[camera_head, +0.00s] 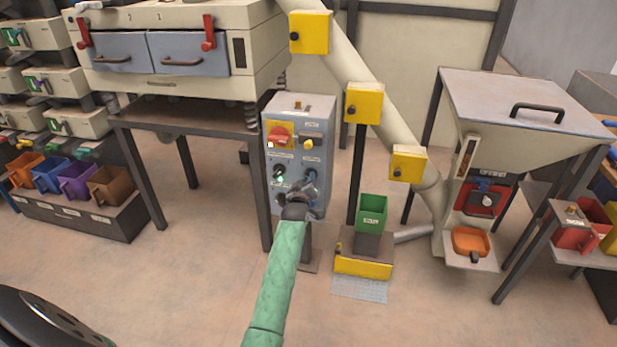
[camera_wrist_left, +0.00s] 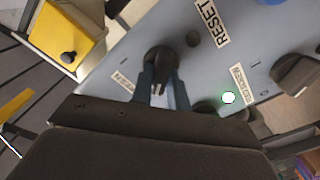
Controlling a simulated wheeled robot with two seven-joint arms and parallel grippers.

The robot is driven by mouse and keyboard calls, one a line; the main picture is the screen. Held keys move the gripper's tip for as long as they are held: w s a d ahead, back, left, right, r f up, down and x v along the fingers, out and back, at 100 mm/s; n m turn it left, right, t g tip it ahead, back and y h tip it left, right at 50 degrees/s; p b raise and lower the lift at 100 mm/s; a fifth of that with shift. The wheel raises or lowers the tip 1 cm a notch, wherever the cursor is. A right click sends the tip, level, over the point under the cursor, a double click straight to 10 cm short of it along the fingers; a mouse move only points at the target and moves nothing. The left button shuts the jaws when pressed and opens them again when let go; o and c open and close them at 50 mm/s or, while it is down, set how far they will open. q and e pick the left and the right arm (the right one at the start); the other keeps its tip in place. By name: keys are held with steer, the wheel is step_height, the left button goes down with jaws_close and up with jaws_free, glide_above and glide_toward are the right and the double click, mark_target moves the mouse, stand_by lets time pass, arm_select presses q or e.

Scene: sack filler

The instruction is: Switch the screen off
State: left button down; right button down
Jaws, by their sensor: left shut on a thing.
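A grey control cabinet (camera_head: 318,110) stands in the middle of the head view, with a red rotary switch (camera_head: 279,134) on a yellow plate and several knobs and buttons. My left gripper (camera_head: 303,190) is at the lower right of its front face. In the left wrist view, the fingers (camera_wrist_left: 163,88) are shut on a black knob (camera_wrist_left: 162,60) on the grey panel face (camera_wrist_left: 135,38). A green lamp (camera_wrist_left: 228,97) is lit beside a small label, and another dark knob (camera_wrist_left: 297,74) is at the right. The gripper hides the held knob in the head view.
A sieve machine on a dark-legged stand (camera_head: 185,113) is left of the cabinet. Open floor (camera_head: 200,270) lies in front.

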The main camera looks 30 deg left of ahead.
arm_select(q)
steer(key=shift+n, duration=0.3)
stand_by(0.4)
steer(key=c, duration=1.4)
jaws_free()
steer(key=shift+o, duration=0.2)
steer(key=v, duration=0.7)
steer(key=shift+s, duration=0.4)
